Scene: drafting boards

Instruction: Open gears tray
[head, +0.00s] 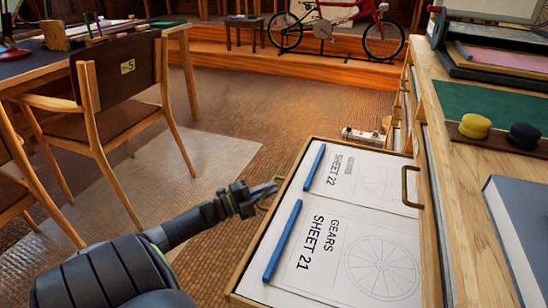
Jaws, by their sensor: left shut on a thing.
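The gears tray (250,257) is a shallow wooden drawer, pulled well out to the left from the cabinet on the right. It holds white sheets (330,215) marked GEARS SHEET 21 and GEARS SHEET 22, with wheel drawings. Two blue bars (283,241) lie along their left side. My left gripper (262,192) is at the tray's left front edge, shut on its handle (273,187). The gripper partly hides the handle. My right gripper is not in view.
The wooden cabinet (454,177) bears a green mat (490,103), yellow and black knobs, and a grey box or book. Another brass handle (404,184) is on its front. A chair (112,95) stands left.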

